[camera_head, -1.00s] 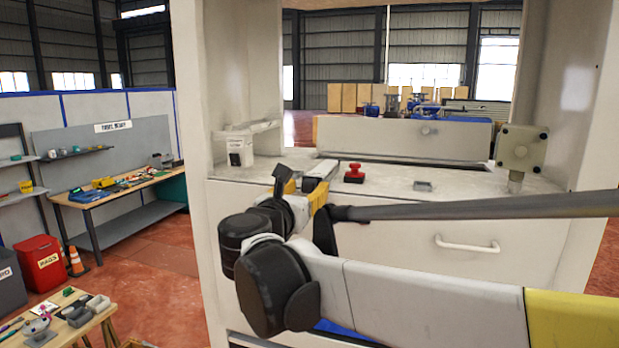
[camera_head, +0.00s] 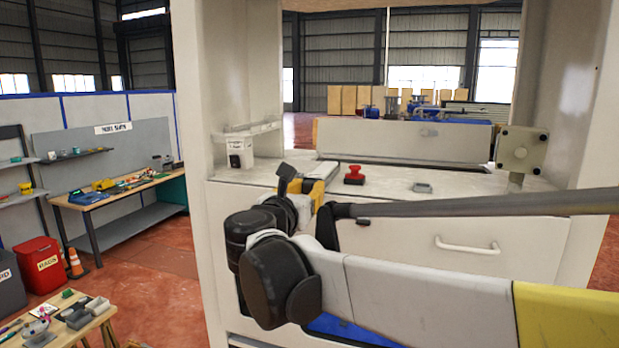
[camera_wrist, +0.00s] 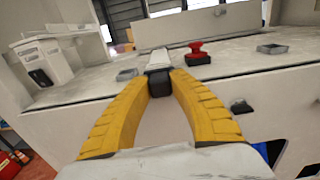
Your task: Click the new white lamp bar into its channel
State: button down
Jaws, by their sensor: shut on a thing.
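My gripper (camera_wrist: 160,82) has its yellow fingers drawn together at the dark tips. They are shut on a white bar (camera_wrist: 158,60), which points forward over the front edge of the machine's counter. Its near end is hidden by the fingertips. In the head view my gripper (camera_head: 313,187) is partly hidden by my arm, and the bar (camera_head: 326,169) shows just past the fingers. A channel for the bar cannot be made out clearly; a long dark slot (camera_head: 400,160) runs below the back panel.
A red knob (camera_head: 354,175) and a small grey holder (camera_head: 422,187) stand on the counter. A white box unit (camera_head: 238,152) is at the left, a box on a post (camera_head: 521,150) at the right. A white handle (camera_head: 467,245) sticks out from the front.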

jog(key=shift+r, duration=0.2)
jog(key=shift+r+p, duration=0.9)
jog(key=shift+r, duration=0.45)
jog(key=v, duration=0.6)
